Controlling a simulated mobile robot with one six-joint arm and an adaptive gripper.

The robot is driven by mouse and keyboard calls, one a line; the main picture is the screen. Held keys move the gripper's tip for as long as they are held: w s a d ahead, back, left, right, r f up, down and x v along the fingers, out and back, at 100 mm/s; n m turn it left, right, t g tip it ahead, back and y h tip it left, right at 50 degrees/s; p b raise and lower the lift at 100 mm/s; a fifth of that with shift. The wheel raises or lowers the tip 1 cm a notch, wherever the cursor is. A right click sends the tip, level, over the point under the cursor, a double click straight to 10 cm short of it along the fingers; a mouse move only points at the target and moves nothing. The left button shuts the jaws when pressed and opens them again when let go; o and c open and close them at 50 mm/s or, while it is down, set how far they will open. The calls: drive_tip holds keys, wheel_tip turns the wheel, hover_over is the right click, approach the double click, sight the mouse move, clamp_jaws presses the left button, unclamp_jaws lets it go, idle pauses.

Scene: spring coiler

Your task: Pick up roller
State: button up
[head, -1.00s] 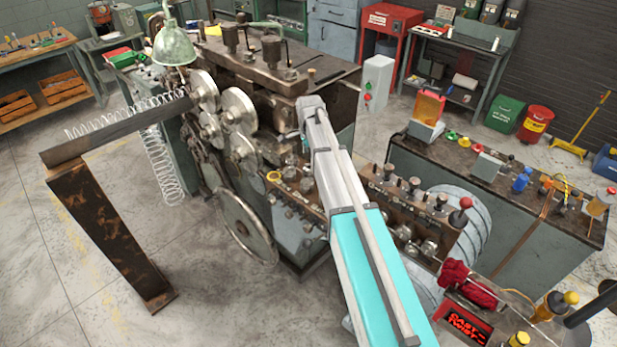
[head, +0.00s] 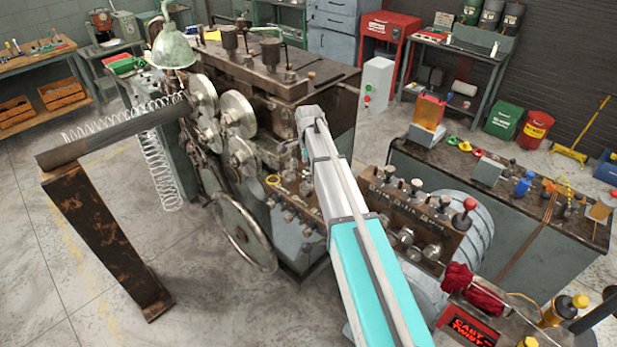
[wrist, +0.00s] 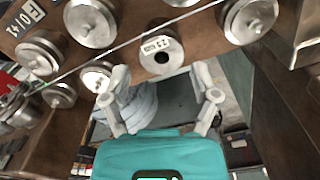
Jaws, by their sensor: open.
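Several silver rollers are mounted on a brown plate in the wrist view. One roller (wrist: 161,58) with a white number tag and a dark centre hole lies just beyond my fingertips, near the top middle. My gripper (wrist: 163,84) is open and empty, its two grey fingers spread apart below that roller and not closed on it. Other rollers (wrist: 91,24) sit to the left and right on the plate. In the head view my arm reaches to the machine and hides the gripper; several rollers (head: 405,237) show on the brown panel right of the arm.
A thin wire (wrist: 120,48) crosses the plate in the wrist view. The coiling machine (head: 285,65) with large wheels stands left of my arm, a long workbench (head: 500,205) to the right. A rusty post (head: 105,240) supports a trough at left. Open floor lies at front left.

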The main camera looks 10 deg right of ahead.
sight(308, 173)
drive_tip(key=shift+f+b, duration=2.25)
drive_tip(key=shift+f, duration=0.2)
clamp_jaws()
drive_tip(key=shift+w+r, duration=0.1)
wheel_tip(308, 173, up, 3)
drive_tip(key=p, duration=0.3)
drive_tip(key=shift+r, duration=0.1)
drive_tip(key=s+r+p, duration=0.2)
drive_tip(key=r+p, duration=0.1)
drive_tip(key=s+r+p, duration=0.3)
drive_tip(key=p, duration=0.1)
drive_tip(key=shift+s+a+r, duration=0.15)
drive_tip(key=shift+s+r, duration=0.1)
drive_tip(key=shift+s, duration=0.1)
drive_tip(key=s+r+p, duration=0.3)
drive_tip(key=s, duration=0.5)
drive_tip(key=shift+s+a, duration=0.2)
drive_tip(key=shift+a, duration=0.05)
